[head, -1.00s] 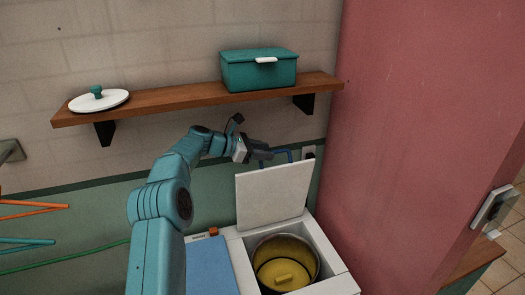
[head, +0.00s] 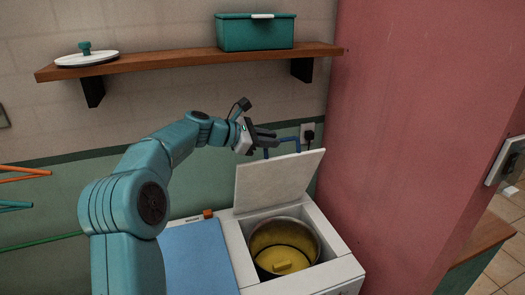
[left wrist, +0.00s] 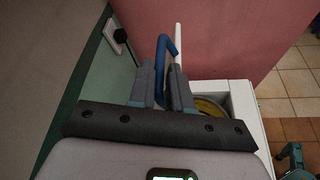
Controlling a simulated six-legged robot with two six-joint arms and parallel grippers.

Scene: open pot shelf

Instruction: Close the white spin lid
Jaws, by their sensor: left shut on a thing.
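The white spin lid (head: 272,182) stands raised at the back of the white washer's right-hand opening, tilted and still open. A blue handle (head: 296,144) sticks out behind its top edge. My left gripper (head: 264,138) reaches over from the left and is shut on this handle. In the left wrist view the blue handle (left wrist: 164,50) rises between the two grey fingers (left wrist: 163,88), and the lid (left wrist: 179,46) shows edge-on just right of it. My right gripper is not in view.
The open tub (head: 284,238) holds a yellow piece inside. A blue lid (head: 198,258) lies left of it. A wooden shelf (head: 180,62) above carries a teal box (head: 256,34) and a white pot lid (head: 88,58). A pink wall (head: 420,120) stands close on the right.

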